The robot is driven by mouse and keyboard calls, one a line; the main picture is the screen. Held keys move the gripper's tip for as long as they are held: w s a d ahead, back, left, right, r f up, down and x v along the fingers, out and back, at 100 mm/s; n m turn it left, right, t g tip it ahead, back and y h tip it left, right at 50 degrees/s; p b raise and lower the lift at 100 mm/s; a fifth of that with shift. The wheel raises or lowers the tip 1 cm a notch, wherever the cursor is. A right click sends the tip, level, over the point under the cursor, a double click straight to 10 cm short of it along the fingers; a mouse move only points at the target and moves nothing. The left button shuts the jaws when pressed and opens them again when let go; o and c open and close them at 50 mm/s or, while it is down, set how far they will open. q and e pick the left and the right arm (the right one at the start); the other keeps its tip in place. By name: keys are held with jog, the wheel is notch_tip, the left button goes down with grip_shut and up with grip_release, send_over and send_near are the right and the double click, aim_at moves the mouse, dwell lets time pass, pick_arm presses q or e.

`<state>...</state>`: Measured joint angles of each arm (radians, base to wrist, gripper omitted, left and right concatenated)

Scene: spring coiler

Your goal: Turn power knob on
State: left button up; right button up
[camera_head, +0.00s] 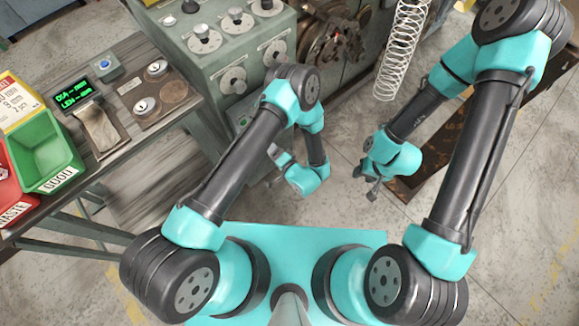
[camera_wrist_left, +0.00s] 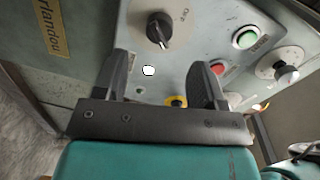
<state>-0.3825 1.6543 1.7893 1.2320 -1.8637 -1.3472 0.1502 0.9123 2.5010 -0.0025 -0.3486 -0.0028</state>
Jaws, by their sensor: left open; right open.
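The black power knob (camera_wrist_left: 160,29) is on the grey panel, near the top of the left wrist view, with OFF lettering at its upper right. I cannot tell its exact setting. My left gripper (camera_wrist_left: 163,62) is open and faces the panel; the knob shows beyond and between its fingertips, with no contact visible. In the head view, my left gripper (camera_head: 279,156) is low in front of the coiler machine (camera_head: 222,45), small and partly hidden. My right gripper (camera_head: 368,182) is open and empty, right of the left arm and away from the panel.
A green button (camera_wrist_left: 246,38), red button (camera_wrist_left: 217,68) and yellow-ringed button (camera_wrist_left: 176,101) share the panel, close to the right finger. A spring (camera_head: 400,50) hangs at upper right. A workbench (camera_head: 125,120) with a green bin (camera_head: 45,150) stands left.

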pick_arm(q)
jog(key=v, duration=1)
jog(key=shift+s, duration=0.2)
jog(key=shift+w, duration=0.1)
